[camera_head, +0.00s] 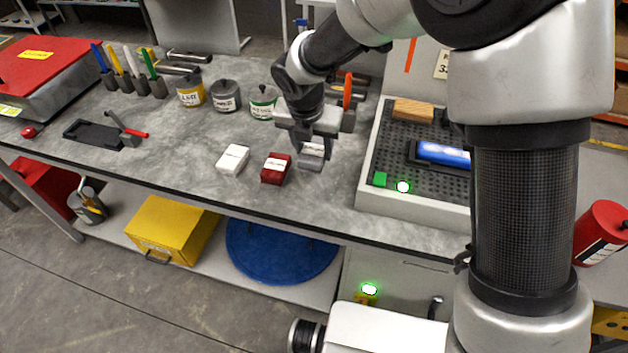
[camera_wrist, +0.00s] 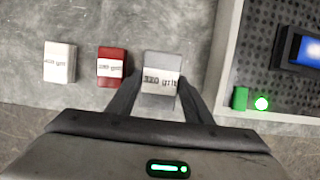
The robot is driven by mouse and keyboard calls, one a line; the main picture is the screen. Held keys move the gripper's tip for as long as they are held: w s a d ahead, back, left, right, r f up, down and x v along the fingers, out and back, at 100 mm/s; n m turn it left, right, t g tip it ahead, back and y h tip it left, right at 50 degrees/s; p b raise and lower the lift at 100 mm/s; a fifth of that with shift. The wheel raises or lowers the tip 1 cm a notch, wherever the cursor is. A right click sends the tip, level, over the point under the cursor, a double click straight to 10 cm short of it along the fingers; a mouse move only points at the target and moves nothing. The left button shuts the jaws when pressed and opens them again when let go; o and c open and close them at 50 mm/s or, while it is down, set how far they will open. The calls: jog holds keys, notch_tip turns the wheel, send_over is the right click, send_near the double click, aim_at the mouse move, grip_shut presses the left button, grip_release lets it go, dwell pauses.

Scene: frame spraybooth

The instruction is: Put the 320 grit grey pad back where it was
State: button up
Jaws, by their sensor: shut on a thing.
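The 320 grit grey pad (camera_wrist: 162,72) sits between the fingers of my gripper (camera_wrist: 158,98), its label readable in the wrist view. In the head view my gripper (camera_head: 312,160) is shut on the grey pad (camera_head: 313,149), at the right end of a row of pads on the grey bench. A red pad (camera_head: 276,168) stands just to its left, and a white pad (camera_head: 233,159) lies further left. Both also show in the wrist view, red (camera_wrist: 112,68) and white (camera_wrist: 60,63). I cannot tell whether the grey pad touches the bench.
A perforated tray station (camera_head: 365,188) with a blue tool (camera_head: 443,154), a green block (camera_head: 380,179) and a lit green lamp (camera_head: 403,187) stands close to the right. Cans (camera_head: 226,97) stand behind.

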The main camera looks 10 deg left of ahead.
notch_tip(320, 180, down, 9)
jog(key=shift+r+b, duration=0.15)
jog(key=shift+b, duration=0.3)
jog(key=shift+f, duration=0.25)
jog(key=o, duration=1)
jog(key=shift+r, duration=0.1)
